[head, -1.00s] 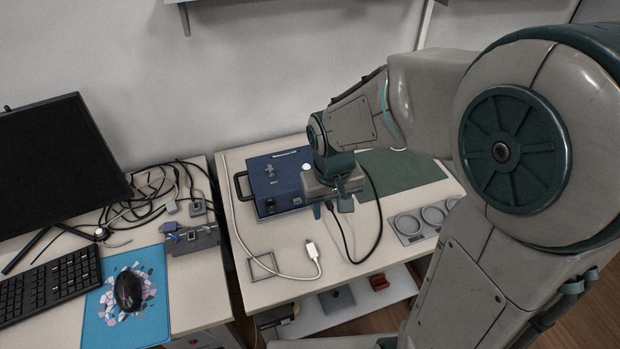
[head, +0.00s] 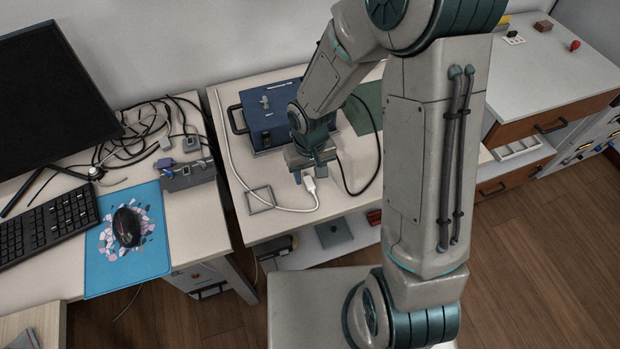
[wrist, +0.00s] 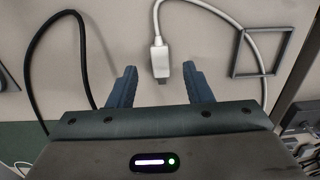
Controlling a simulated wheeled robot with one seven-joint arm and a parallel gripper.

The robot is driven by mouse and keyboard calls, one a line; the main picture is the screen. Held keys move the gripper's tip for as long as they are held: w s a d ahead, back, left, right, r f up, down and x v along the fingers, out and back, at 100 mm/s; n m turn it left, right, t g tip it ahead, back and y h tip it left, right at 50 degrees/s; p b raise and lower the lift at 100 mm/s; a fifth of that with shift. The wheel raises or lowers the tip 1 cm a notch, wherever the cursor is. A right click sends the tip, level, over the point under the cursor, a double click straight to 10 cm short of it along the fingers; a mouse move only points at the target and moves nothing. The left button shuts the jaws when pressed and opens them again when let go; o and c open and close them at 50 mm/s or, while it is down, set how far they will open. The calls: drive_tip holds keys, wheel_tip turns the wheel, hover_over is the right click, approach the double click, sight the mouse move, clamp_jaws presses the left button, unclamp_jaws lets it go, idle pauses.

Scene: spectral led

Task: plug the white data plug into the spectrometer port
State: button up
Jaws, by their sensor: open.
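The white data plug (head: 309,184) lies on the white table at the end of its white cable. In the wrist view the plug (wrist: 160,62) is between and just beyond my gripper's two fingers, with its metal tip toward the gripper. My gripper (head: 311,176) is open and empty above the table, close to the plug. Its fingers also show in the wrist view (wrist: 160,88). The blue spectrometer box (head: 268,122) stands behind my gripper, partly hidden by my arm. I cannot make out its port clearly.
A black cable (head: 346,178) loops on the table right of the plug. A thin square frame (head: 260,199) lies to the left. A grey hub (head: 188,175) and tangled cables sit on the desk at left. The table's front edge is close.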

sight(310, 183)
drive_tip(key=shift+f, duration=1.65)
clamp_jaws()
drive_tip(key=shift+r, duration=0.2)
drive_tip(key=shift+r+p, duration=1.15)
drive_tip(key=shift+r, duration=0.45)
